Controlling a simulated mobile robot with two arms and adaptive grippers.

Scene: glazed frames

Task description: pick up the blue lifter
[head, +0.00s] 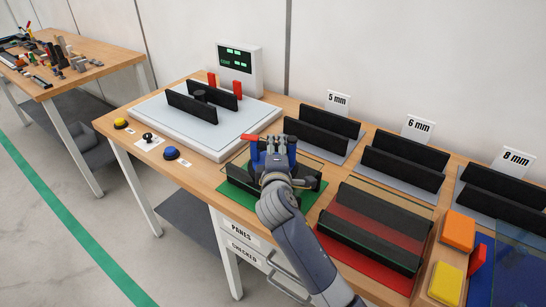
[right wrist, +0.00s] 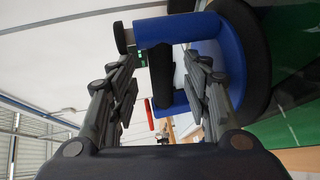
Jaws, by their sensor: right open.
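The blue lifter (head: 291,153) stands at the green mat on the bench, between black rails, partly hidden by my right gripper. In the right wrist view the lifter (right wrist: 190,28) shows a blue frame and dark round pads. My right gripper (head: 272,143) is at the lifter in the head view. In the right wrist view its two fingers (right wrist: 163,88) are spread apart, with part of the lifter showing between and beyond them. Whether they touch it I cannot tell. My left gripper is not in view.
A green mat (head: 238,191) and a red rack (head: 350,259) lie along the front edge. Racks labelled 5 mm (head: 338,100), 6 mm (head: 418,128) and 8 mm (head: 513,161) stand behind. A white platform (head: 235,130) with black bars is left. Orange (head: 458,231) and yellow (head: 446,284) blocks are right.

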